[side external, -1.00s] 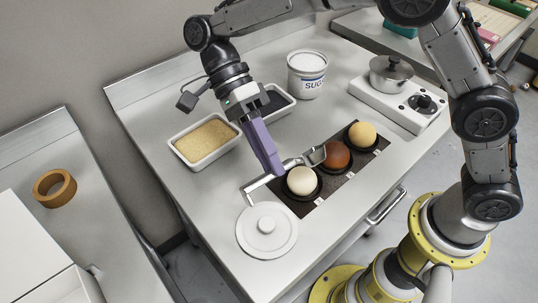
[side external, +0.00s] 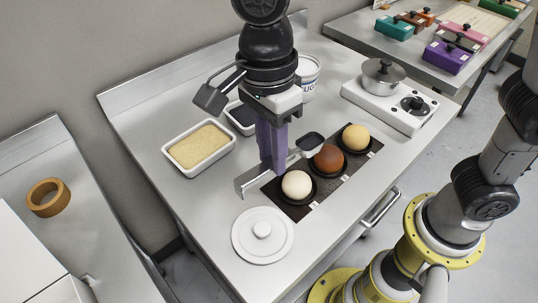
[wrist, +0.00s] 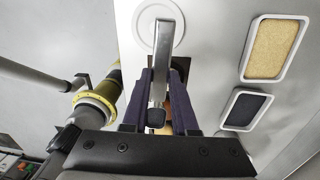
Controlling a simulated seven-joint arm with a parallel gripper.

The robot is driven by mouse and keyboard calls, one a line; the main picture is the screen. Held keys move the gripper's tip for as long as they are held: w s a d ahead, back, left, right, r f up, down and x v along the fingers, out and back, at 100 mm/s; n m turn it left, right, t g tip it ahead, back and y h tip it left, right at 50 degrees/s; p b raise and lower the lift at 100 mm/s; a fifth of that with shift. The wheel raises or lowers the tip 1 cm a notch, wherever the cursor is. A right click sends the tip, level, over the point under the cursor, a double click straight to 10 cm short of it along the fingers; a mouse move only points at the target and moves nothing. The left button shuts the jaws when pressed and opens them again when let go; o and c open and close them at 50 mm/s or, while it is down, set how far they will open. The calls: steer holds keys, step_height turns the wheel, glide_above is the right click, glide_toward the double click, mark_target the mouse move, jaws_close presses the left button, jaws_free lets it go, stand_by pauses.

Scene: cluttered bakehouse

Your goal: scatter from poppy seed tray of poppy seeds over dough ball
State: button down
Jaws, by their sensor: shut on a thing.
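My gripper (side external: 273,168) is shut on the handle of a metal scoop (side external: 310,145), which it holds above the worktop. The scoop's bowl is dark inside; I cannot tell seeds from shadow. In the wrist view the handle (wrist: 163,50) runs between the purple fingers. The pale dough ball (side external: 296,185) sits in a dark round dish at the near end of a dark mat, just right of the fingertips. The scoop bowl appears above and beyond it, near the brown ball. The poppy seed tray (side external: 233,123), white with dark filling, is partly hidden behind my gripper; it shows clearly in the wrist view (wrist: 247,109).
A brown ball (side external: 328,159) and a yellow ball (side external: 355,137) share the mat (side external: 314,191). A tray of tan grains (side external: 199,147) stands left, a white round lid (side external: 262,236) in front. A sugar tub (side external: 310,72) and a hotplate with a pot (side external: 382,73) stand behind.

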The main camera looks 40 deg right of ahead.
steer(key=shift+s+r+t, duration=0.1)
steer(key=shift+r+t, duration=0.25)
steer(key=shift+t, duration=0.05)
steer(key=shift+w+a+r+y, duration=0.25)
steer(key=shift+w+y, duration=0.2)
steer(key=shift+y, duration=0.35)
steer(key=shift+w+a+r+y, duration=0.1)
steer(key=shift+w+a+y, duration=0.3)
steer(key=shift+y, duration=0.4)
stand_by(0.7)
steer(key=shift+d+r+y, duration=0.5)
steer(key=shift+r+y, duration=0.05)
steer(key=shift+y, duration=0.25)
